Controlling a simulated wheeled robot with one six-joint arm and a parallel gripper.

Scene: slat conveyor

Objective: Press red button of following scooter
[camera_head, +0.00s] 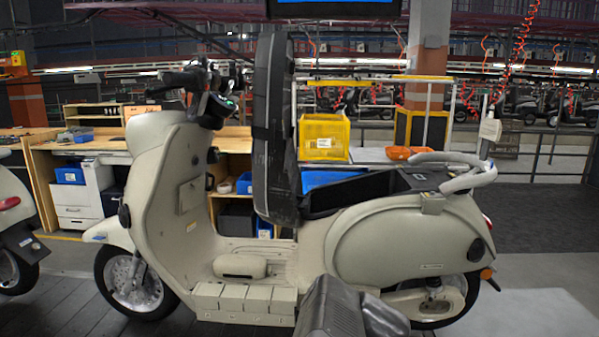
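A cream scooter (400,237) stands side-on across the middle of the view, its front to the left. Its dark seat (275,130) is tipped up vertically, and the storage bay (345,192) under it is open. The handlebar (190,80) with dark grips is at the upper left of the scooter. I cannot make out a red button on it; it is hidden or too small to tell. A grey metal part, likely of my arm, rises at the bottom edge in front of the footboard. No gripper fingers show.
Part of another scooter (15,230) is at the left edge. The dark slat floor (60,308) runs below. Behind stand a wooden workbench (45,170), a yellow crate (324,137), and an orange tray (405,152). Grey floor is clear at the right.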

